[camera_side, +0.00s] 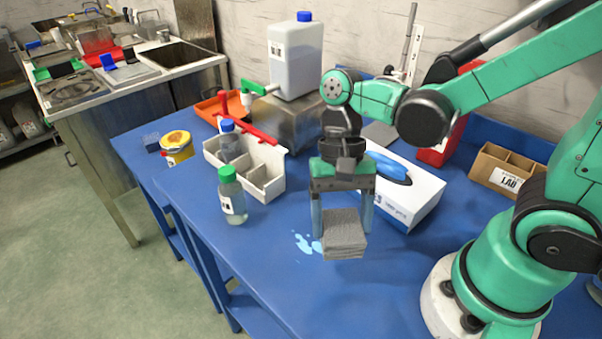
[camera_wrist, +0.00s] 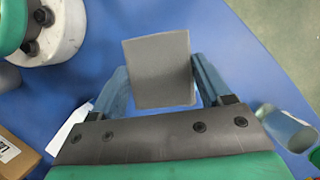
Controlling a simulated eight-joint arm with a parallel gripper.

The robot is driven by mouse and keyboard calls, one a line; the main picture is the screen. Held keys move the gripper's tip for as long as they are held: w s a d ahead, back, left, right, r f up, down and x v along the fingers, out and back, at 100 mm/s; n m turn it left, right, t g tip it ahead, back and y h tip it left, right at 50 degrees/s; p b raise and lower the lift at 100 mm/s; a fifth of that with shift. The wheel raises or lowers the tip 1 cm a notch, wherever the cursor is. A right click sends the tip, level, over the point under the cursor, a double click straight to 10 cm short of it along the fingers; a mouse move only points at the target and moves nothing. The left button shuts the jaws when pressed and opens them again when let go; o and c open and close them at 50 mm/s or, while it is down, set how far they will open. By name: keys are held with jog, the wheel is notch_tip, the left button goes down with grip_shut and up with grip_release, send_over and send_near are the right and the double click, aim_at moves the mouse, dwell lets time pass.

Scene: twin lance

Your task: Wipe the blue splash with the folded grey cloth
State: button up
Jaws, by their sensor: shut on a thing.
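The folded grey cloth (camera_side: 344,236) is a thick square stack between the fingers of my gripper (camera_side: 342,215). My gripper is shut on it, with one finger on each side. In the wrist view the cloth (camera_wrist: 158,70) fills the space between the fingertips of my gripper (camera_wrist: 160,80). The blue splash (camera_side: 304,243) is a small light-blue patch on the blue table, just left of the cloth in the side view. I cannot tell whether the cloth touches the table. The splash does not show clearly in the wrist view.
A green-capped bottle (camera_side: 231,196) stands left of the splash, by a white divided caddy (camera_side: 270,185). A white box (camera_side: 410,200) with a blue opening lies behind my gripper. A cardboard organizer (camera_side: 488,170) stands at right. The table front (camera_side: 270,285) is clear.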

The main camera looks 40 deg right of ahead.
jog(key=shift+f, duration=2.75)
jog(key=shift+w+f, duration=0.5)
jog(key=shift+w, duration=4.55)
jog(key=shift+s, duration=4.45)
jog(key=shift+s+r, duration=0.1)
jog(key=shift+s, duration=0.35)
jog(key=shift+s+r, duration=0.2)
jog(key=shift+r, duration=3.7)
